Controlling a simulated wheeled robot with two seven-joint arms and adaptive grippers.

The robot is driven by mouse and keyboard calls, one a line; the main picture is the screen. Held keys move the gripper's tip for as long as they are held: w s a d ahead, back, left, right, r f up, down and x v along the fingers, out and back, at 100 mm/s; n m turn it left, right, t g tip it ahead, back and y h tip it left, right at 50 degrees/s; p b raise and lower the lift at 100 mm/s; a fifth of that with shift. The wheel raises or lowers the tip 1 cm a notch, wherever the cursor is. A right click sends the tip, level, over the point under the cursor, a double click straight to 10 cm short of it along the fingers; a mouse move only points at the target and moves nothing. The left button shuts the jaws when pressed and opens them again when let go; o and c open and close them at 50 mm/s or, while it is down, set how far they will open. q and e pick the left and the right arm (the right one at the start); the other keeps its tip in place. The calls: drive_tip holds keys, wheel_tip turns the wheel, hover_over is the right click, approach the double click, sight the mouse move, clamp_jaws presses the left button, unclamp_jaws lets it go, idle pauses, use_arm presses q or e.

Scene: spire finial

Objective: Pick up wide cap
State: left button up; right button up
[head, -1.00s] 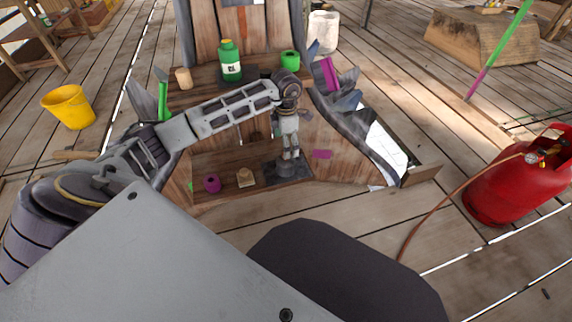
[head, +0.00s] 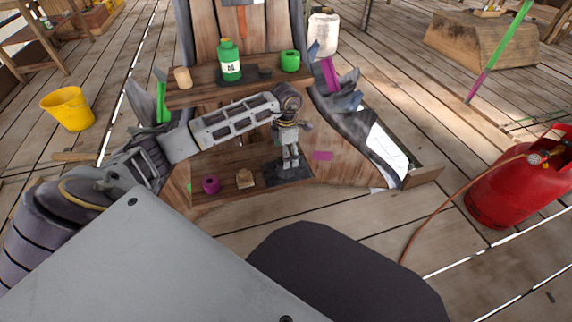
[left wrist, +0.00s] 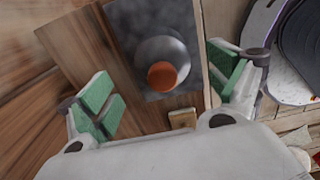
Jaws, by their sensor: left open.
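A round grey metallic piece with an orange centre, seemingly the wide cap (left wrist: 162,60), sits on a dark square pad in the left wrist view. The dark pad (left wrist: 128,22) also shows on the lower shelf in the head view (head: 296,177). My left gripper (left wrist: 165,98) is open and empty, its green-padded fingers apart on either side below the cap in the picture. In the head view the left gripper (head: 291,165) points down over the pad and hides most of the cap. My right gripper is not in view.
On the lower shelf (head: 225,195) stand a purple ring (head: 211,184) and a small wooden block (head: 245,178).

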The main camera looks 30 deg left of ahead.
use_arm(q)
drive_tip(key=shift+s+f+b, duration=0.1)
drive_tip(key=shift+f+b, duration=0.9)
drive_tip(key=shift+f, duration=1.15)
drive_tip(key=c, duration=1.4)
